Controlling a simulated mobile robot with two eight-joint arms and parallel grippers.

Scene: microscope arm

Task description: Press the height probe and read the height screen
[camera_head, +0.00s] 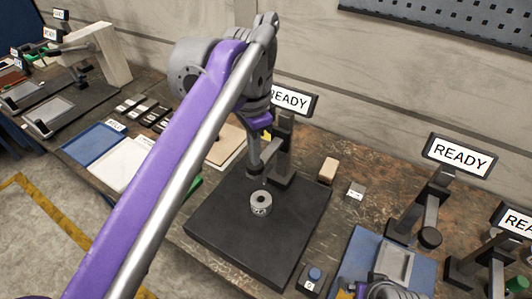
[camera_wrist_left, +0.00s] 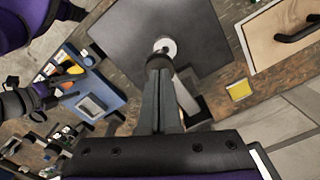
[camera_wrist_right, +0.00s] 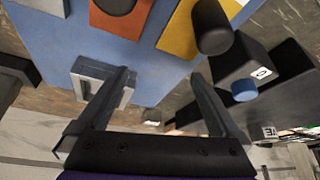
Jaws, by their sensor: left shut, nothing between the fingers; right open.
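The height station has a dark square base (camera_head: 225,235) with a pale ring-shaped part (camera_head: 261,203) on it. Its post carries a height screen (camera_head: 292,101) reading "READY", partly covered by my left arm. The dark height probe (camera_head: 257,179) hangs over the ring. My left gripper (camera_head: 255,150) is shut and empty, pointing down close to the probe. In the left wrist view its fingertips (camera_wrist_left: 159,66) overlap the probe's dark body beside the ring (camera_wrist_left: 165,46); contact cannot be told. My right gripper (camera_wrist_right: 162,82) is open and empty above a blue mat.
More READY screens (camera_head: 459,156) stand on posts at the right. A small box with a blue button (camera_head: 314,275) sits before the base. The blue mat (camera_wrist_right: 60,35) holds a grey block (camera_wrist_right: 104,82) and orange pieces. Blue and white sheets lie left of the station.

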